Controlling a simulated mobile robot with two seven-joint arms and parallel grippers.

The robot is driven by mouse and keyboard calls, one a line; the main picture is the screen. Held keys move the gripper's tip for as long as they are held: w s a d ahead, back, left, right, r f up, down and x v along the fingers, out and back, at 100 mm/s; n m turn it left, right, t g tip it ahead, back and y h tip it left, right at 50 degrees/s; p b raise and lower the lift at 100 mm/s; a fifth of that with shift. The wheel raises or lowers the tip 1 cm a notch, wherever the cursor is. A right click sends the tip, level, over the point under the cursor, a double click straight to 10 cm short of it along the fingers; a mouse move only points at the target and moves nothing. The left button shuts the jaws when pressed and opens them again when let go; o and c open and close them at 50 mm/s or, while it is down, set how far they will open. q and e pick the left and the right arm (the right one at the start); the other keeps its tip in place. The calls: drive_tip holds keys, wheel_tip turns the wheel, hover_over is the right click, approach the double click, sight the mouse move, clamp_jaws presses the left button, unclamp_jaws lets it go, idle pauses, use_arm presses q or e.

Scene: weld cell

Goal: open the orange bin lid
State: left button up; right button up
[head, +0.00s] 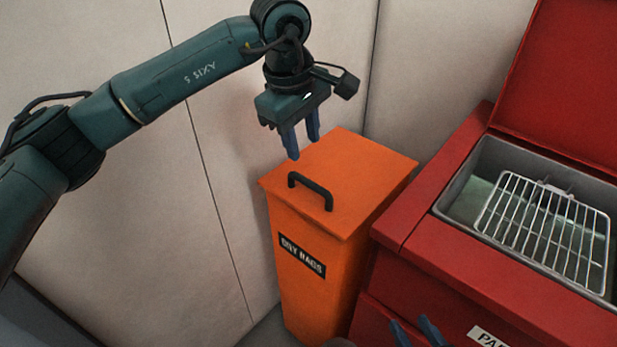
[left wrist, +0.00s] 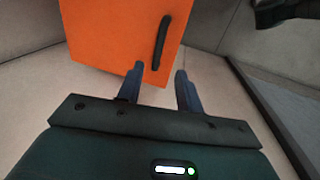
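The orange bin (head: 300,262) stands against the wall with its orange lid (head: 350,172) shut. A black handle (head: 311,192) is on the lid near its front edge, and a label reading "OILY RAGS" is on the bin's front. My left gripper (head: 303,148) is above the lid's back left edge, fingers pointing down, apart and empty. In the left wrist view, the fingers (left wrist: 160,78) are apart, with the lid (left wrist: 118,28) and the handle (left wrist: 161,42) beyond them. My right gripper (head: 416,332) shows only its fingertips at the bottom edge, in front of the red cabinet; they stand apart.
A red parts washer (head: 440,248) stands close to the bin's right side, its red lid (head: 575,75) raised. A wire rack (head: 545,225) lies in its grey basin. Pale wall panels (head: 225,190) are behind and left of the bin.

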sight(312, 183)
use_arm(q)
drive_tip(key=f, duration=0.3)
drive_tip(key=w+f, duration=0.1)
drive_tip(key=f, duration=0.3)
drive_tip(key=d+f, duration=0.1)
drive_tip(key=f, duration=0.2)
drive_tip(key=shift+w+d+f, duration=0.1)
drive_tip(key=shift+w+f, duration=0.05)
drive_tip(key=shift+w, duration=0.15)
clamp_jaws()
